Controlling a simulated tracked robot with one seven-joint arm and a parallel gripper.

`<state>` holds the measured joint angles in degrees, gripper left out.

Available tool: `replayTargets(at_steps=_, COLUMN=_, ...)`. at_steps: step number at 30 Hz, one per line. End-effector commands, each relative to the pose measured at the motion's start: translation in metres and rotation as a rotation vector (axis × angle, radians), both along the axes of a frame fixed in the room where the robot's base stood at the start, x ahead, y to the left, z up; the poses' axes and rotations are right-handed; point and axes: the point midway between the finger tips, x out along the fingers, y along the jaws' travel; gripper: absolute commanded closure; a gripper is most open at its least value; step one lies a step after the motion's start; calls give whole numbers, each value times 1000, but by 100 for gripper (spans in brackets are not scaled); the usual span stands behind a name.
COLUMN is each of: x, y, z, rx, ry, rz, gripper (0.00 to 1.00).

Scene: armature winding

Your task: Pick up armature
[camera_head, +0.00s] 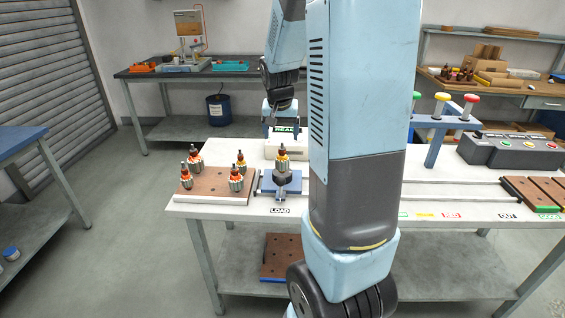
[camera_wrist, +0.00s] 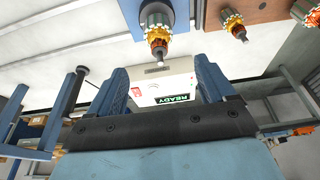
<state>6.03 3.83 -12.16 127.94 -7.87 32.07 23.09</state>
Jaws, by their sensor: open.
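One armature (camera_head: 282,161), with an orange and white body and a dark shaft tip, stands upright on the blue load fixture (camera_head: 265,184). Several similar armatures, one of them at the front (camera_head: 236,180), stand on a brown board (camera_head: 210,189) to its left. My gripper (camera_head: 281,120) is behind the fixture, by the READY box; it is open with nothing between its fingers. In the wrist view my gripper's blue fingers (camera_wrist: 163,75) are spread, and the fixture's armature (camera_wrist: 156,32) is just beyond them, apart from both.
The white READY box (camera_head: 288,151) stands behind the fixture. A rail runs right along the white table (camera_head: 430,208), towards a grey button box (camera_head: 515,150) and a blue stand with coloured knobs (camera_head: 440,125). My arm hides the table's middle.

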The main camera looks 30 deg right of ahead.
Motion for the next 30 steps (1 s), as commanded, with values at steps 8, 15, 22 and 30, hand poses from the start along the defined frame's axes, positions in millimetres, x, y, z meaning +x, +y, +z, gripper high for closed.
replayTargets(at_steps=8, x=10, y=-7, z=-42, rx=1, ry=3, rz=0, gripper=17)
replayTargets(at_steps=15, x=14, y=-10, z=-57, rx=1, ry=1, rz=0, gripper=17)
replayTargets(at_steps=22, x=18, y=-14, z=-76, rx=1, ry=4, rz=2, gripper=17)
replayTargets(at_steps=30, x=26, y=-19, z=-103, rx=0, ry=2, rz=1, gripper=17)
